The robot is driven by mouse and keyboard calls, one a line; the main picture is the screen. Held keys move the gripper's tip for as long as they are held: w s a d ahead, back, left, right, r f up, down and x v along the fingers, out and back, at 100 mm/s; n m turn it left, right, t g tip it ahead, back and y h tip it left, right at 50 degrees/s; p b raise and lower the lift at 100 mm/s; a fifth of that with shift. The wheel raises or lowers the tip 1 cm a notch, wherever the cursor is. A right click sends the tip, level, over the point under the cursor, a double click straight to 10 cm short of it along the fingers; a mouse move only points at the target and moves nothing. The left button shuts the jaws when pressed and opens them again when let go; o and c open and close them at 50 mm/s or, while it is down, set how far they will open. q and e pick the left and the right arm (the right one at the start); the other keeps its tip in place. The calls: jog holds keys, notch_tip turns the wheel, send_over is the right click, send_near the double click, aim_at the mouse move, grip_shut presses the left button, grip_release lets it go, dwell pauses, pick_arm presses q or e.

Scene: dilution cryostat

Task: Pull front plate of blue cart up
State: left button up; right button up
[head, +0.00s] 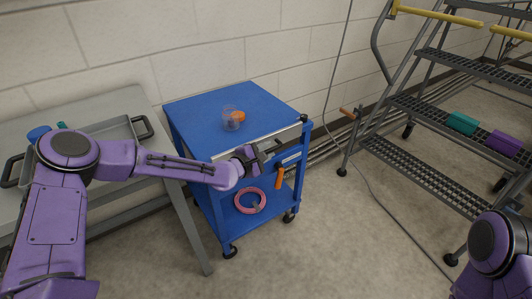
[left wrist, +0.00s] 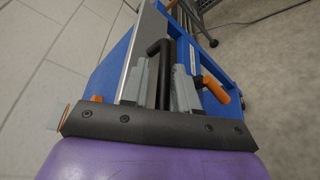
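The blue cart (head: 212,101) stands in the middle of the head view, against the wall. A pale metal front plate (head: 285,134) lies along its front top edge; its edge also shows in the left wrist view (left wrist: 142,48). My left gripper (head: 262,157) is at the cart's front. In the left wrist view, its grey fingers (left wrist: 162,88) sit close on both sides of a black handle (left wrist: 160,48) and appear shut on it. The part of the handle between the fingers is partly hidden. My right gripper is out of view.
Clear cups and an orange item (head: 239,117) stand on the cart top. An orange handle (head: 279,177) is at its front, and a pink coil (head: 250,201) lies on the lower shelf. A grey table (head: 100,106) stands left; rolling stairs (head: 430,110) stand right.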

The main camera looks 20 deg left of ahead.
pick_arm(q)
jog(key=p+v, duration=0.1)
jog(key=v, duration=0.9)
jog(key=shift+s, duration=0.3)
jog(key=shift+a, duration=0.1)
